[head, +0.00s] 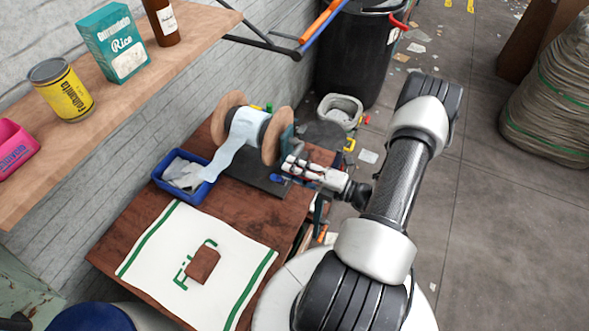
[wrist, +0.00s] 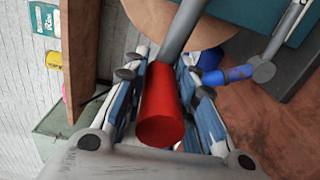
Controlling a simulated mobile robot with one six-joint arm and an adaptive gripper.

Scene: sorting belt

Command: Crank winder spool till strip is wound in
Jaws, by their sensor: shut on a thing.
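The winder spool has two round wooden flanges (head: 277,135) and stands on a dark base on the brown table. A pale blue-white strip (head: 226,155) is wrapped around its core and runs down to the left into a blue bin (head: 196,193), where more pale strip lies heaped. My gripper (head: 290,167) is at the spool's right side. In the wrist view the red crank handle (wrist: 160,112) sits between my fingers, which are shut on it. A grey crank arm (wrist: 184,28) runs from the handle towards the wooden flange. The crank is mostly hidden by my gripper in the head view.
A white cloth with green stripes (head: 160,258) and a brown piece (head: 203,266) lie on the table's front. A wall shelf (head: 140,85) with a tin, box and bottle overhangs at left. A black bin (head: 350,60) stands behind; floor at right is mostly open.

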